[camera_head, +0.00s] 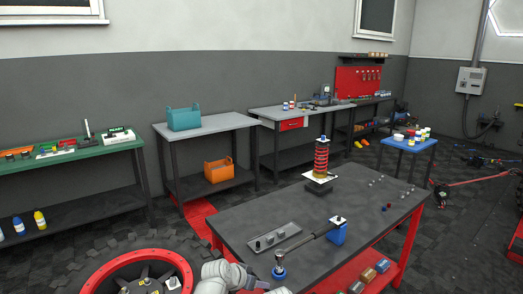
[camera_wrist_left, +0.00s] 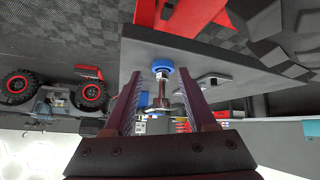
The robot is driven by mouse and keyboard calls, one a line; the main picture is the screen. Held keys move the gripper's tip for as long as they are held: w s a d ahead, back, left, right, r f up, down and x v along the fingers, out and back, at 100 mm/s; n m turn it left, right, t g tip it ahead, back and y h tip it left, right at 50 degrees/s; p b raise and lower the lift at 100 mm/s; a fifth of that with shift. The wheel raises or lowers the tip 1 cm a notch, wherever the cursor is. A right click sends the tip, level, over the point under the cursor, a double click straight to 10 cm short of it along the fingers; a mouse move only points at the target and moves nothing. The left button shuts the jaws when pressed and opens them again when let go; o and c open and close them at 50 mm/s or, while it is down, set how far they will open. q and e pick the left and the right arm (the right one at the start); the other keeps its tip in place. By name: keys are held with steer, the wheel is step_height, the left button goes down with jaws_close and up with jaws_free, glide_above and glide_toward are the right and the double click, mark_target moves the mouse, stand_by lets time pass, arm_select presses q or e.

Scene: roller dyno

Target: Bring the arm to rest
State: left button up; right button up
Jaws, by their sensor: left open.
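My left arm (camera_head: 222,275) comes in at the bottom of the head view, by the front edge of the dark workbench (camera_head: 240,222). In the left wrist view my left gripper (camera_wrist_left: 160,88) is open, its two fingers apart. My right gripper is in neither view.
A grey tray (camera_head: 275,238) and a red spring shock absorber (camera_head: 321,160) stand on the bench. Small parts lie toward its right side. A large tyre with a red rim (camera_head: 98,275) is at the lower left. Side tables (camera_head: 205,126) line the wall.

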arm_select(q)
steer(key=s+a+n+g+y+p, duration=0.1)
steer(key=s+a+g+y+p, duration=0.1)
steer(key=s, duration=0.8)
steer(key=s+a+n+g+y+p, duration=0.1)
steer(key=s+a+g+y+p, duration=0.1)
steer(key=s, duration=0.9)
steer(key=g+y+p, duration=0.1)
steer(key=g+y, duration=0.1)
steer(key=g, duration=0.1)
steer(key=shift+a+r+y+p, duration=0.25)
steer(key=shift+r+y+p, duration=0.1)
steer(key=shift+r+y, duration=0.05)
